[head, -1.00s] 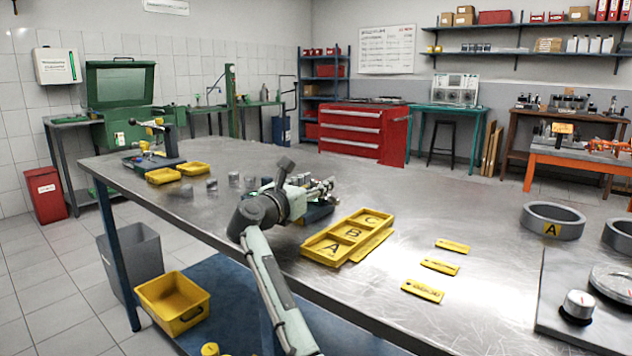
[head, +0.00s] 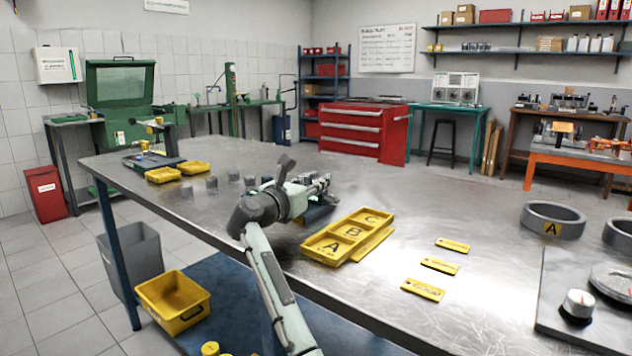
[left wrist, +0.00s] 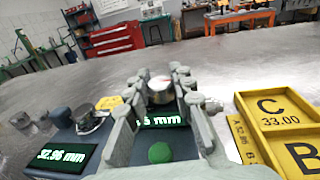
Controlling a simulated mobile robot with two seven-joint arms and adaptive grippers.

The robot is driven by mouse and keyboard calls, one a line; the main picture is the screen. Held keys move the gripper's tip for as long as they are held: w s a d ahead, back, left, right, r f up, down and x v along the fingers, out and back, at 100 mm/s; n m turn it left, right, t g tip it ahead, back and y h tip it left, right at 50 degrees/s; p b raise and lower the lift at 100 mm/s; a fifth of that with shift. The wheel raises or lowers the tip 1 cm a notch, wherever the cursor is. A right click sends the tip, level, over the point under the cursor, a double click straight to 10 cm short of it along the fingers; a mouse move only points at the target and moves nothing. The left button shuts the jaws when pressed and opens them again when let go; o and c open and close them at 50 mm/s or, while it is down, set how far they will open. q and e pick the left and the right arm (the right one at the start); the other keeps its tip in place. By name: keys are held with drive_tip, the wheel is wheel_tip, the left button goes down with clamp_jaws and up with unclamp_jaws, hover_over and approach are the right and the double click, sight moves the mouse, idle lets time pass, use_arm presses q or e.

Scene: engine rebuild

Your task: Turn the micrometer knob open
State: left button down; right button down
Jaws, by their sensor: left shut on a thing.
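My left gripper (head: 322,184) reaches over the workbench from its front edge, above the dark micrometer base (head: 318,214), which it partly hides. In the left wrist view my left gripper (left wrist: 157,82) has its fingers on both sides of a silver knob (left wrist: 160,93) with a red mark and is shut on it. Below the knob are a partly covered green readout (left wrist: 162,121) ending in "mm" and a green button (left wrist: 160,153). The rest of the micrometer is hidden by the gripper. My right gripper is not in view.
A yellow tray (head: 331,247) marked A, B and C sits close to the right of the gripper. Another readout (left wrist: 68,157), about 32.96 mm, shows at left. Yellow tags (head: 440,266), a ring marked A (head: 552,222) and a knobbed panel (head: 560,332) lie further right.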

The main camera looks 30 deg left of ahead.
use_arm(q)
drive_tip(key=m+g+h, duration=0.1)
drive_tip(key=m+h, duration=0.2)
drive_tip(key=h, duration=0.1)
drive_tip(key=m+h, duration=0.2)
drive_tip(key=h, duration=0.2)
drive_tip(key=shift+a+m+g+h, duration=0.2)
drive_tip(key=shift+m+g+h, duration=0.2)
drive_tip(key=shift+d+m+g+h, duration=0.1)
drive_tip(key=shift+m+g+h, duration=2.95)
drive_tip(key=shift+h, duration=0.55)
drive_tip(key=shift+f, duration=0.1)
drive_tip(key=c, duration=1.3)
unclamp_jaws()
drive_tip(key=v, duration=1.2)
